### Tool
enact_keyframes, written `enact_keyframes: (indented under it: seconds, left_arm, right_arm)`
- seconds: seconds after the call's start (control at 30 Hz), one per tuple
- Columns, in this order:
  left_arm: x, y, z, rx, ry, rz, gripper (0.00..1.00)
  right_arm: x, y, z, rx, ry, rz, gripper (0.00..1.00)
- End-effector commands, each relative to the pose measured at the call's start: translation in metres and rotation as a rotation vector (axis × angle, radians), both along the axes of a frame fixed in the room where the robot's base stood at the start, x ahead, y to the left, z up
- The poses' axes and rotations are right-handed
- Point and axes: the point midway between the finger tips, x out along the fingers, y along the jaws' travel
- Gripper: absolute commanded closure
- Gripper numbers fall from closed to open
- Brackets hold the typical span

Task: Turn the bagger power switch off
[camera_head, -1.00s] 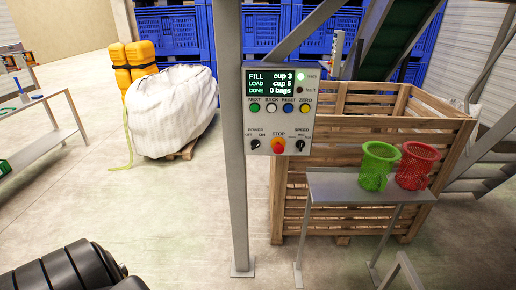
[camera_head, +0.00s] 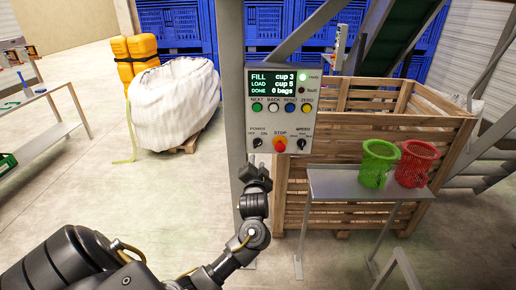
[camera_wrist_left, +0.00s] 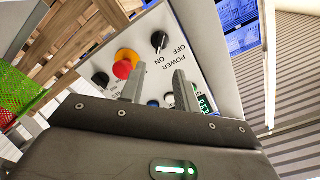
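The power switch (camera_head: 257,143) is a black knob at the lower left of the grey control panel (camera_head: 268,122), between the OFF and ON labels. It also shows in the left wrist view (camera_wrist_left: 159,42), where the panel appears turned over. I cannot tell for sure which label its pointer faces. The panel screen (camera_head: 272,83) is lit. My left gripper (camera_head: 255,170) is just below the switch in the head view. In the left wrist view its two fingers (camera_wrist_left: 160,73) are apart with nothing between them, short of the switch. My right gripper is not in view.
The red stop button (camera_head: 279,144) and the speed knob (camera_head: 302,144) sit right of the switch. A wooden crate (camera_head: 345,205) stands behind the panel. A metal stand (camera_head: 335,186) holds green (camera_head: 378,165) and red (camera_head: 416,165) baskets. A white bulk bag (camera_head: 172,105) stands left.

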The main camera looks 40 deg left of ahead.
Motion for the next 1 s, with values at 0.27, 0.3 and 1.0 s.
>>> enact_keyframes:
  seconds: [0.27, 0.3, 1.0]
  left_arm:
    - [0.036, 0.028, 0.003, 0.002, 0.001, 0.003, 0.68]
    - [0.042, 0.033, 0.003, 0.003, 0.001, 0.002, 0.68]
    - [0.083, 0.063, -0.001, -0.001, 0.0, -0.001, 0.68]
  right_arm:
    - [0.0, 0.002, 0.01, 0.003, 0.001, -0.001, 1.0]
    - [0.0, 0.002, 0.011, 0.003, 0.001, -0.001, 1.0]
    - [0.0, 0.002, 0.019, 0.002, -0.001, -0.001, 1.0]
